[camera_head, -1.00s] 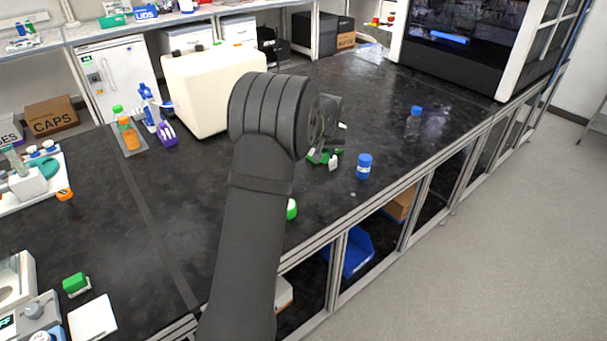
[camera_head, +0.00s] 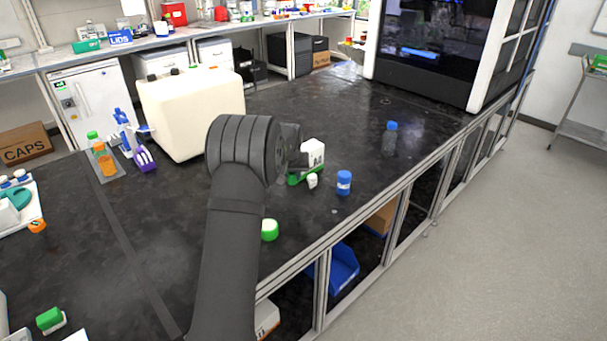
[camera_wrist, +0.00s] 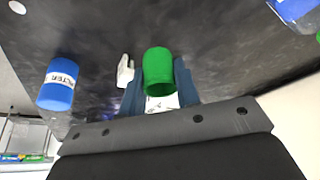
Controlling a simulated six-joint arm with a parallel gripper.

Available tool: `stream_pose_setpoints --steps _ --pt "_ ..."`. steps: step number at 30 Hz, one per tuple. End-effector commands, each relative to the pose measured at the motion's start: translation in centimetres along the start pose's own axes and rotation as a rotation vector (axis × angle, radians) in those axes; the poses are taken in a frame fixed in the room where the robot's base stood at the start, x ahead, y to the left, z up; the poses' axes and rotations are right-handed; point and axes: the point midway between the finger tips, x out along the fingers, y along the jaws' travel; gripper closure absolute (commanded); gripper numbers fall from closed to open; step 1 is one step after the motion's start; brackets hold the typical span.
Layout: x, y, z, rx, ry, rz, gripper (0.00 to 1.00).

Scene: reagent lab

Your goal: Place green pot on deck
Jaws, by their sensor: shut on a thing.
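My gripper (camera_head: 297,160) is above the black bench in the head view, beside a white block (camera_head: 313,153) with dark print and a green lower edge. In the wrist view its two blue-grey fingers (camera_wrist: 160,77) are shut on a green pot (camera_wrist: 158,68), one finger on each side. White printed material shows below the pot there. In the head view the held pot cannot be told apart clearly from the items around the gripper. The black deck (camera_head: 345,115) has bare areas.
A blue jar (camera_head: 344,183) stands right of my gripper; it also shows in the wrist view (camera_wrist: 58,85). A small white item (camera_head: 312,181) is close to the gripper. A blue-capped bottle (camera_head: 390,138) stands farther back. A cream box (camera_head: 190,112) is behind left.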

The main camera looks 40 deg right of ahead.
Motion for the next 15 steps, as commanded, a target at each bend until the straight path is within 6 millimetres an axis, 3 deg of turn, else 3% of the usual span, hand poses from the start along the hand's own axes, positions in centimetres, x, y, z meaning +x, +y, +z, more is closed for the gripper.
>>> stream_pose_setpoints --steps 5,9,15 --pt "2.9 -3.2 -1.0 -0.003 -0.001 -0.001 0.92" --pt "4.9 -3.1 -0.1 0.001 -0.002 0.0 0.92" --pt "6.1 -3.2 0.3 0.0 0.001 0.0 0.92"
